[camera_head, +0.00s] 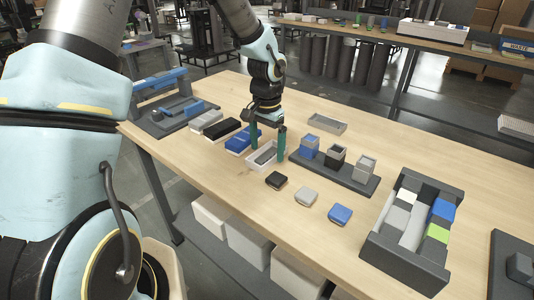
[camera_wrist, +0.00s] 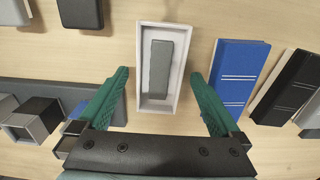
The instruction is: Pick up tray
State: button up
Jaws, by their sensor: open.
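A small light-grey tray (camera_head: 250,159) with raised walls sits on the wooden table below my gripper (camera_head: 267,150). In the wrist view the tray (camera_wrist: 175,30) lies lengthwise, with a dark grey block (camera_wrist: 160,68) inside it. My gripper (camera_wrist: 159,74) is open, with one green finger on each side of the tray and a visible gap to both long walls. Whether the fingertips reach down to wall height is hard to tell. A second, empty grey tray (camera_head: 327,123) lies farther back on the table.
A blue box (camera_head: 238,141) stands close beside the tray; it also shows in the wrist view (camera_wrist: 238,65). A dark holder (camera_head: 310,171) with several square cups is on the other side. Black, grey and blue (camera_head: 340,214) small pieces lie in front. A dark sorting bin (camera_head: 400,270) stands at right.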

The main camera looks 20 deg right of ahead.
jog(key=shift+f, duration=0.5)
jog(key=c, duration=1.4)
